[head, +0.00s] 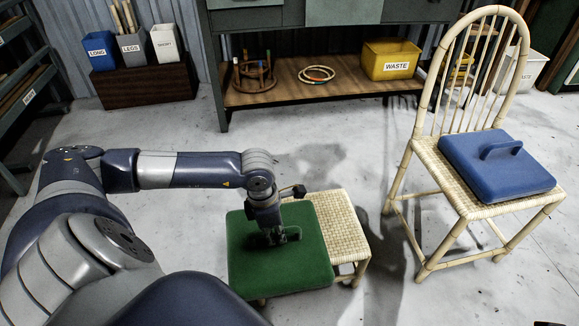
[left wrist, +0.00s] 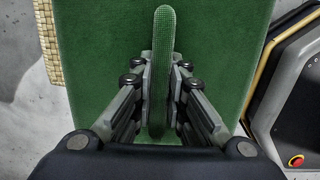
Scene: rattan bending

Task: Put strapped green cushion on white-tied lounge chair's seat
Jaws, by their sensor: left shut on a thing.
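The green cushion (head: 310,262) is square, with a raised green strap (left wrist: 161,60) across its top. My left gripper (head: 277,237) is above the cushion; in the left wrist view its fingers (left wrist: 161,85) are shut on the strap from both sides. A low rattan seat with a woven top (head: 342,228) is partly behind and under the cushion in the head view. I cannot tell whether the cushion touches it. No white ties are visible on it, and much of it is hidden. My right gripper is not in view.
A rattan chair (head: 424,100) with an arched back stands at right, holding a blue cushion (head: 495,165). A workbench shelf (head: 340,85) at the back holds a yellow WASTE bin (head: 390,62) and rings (head: 317,74). Labelled bins (head: 131,48) stand back left. Floor between is clear.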

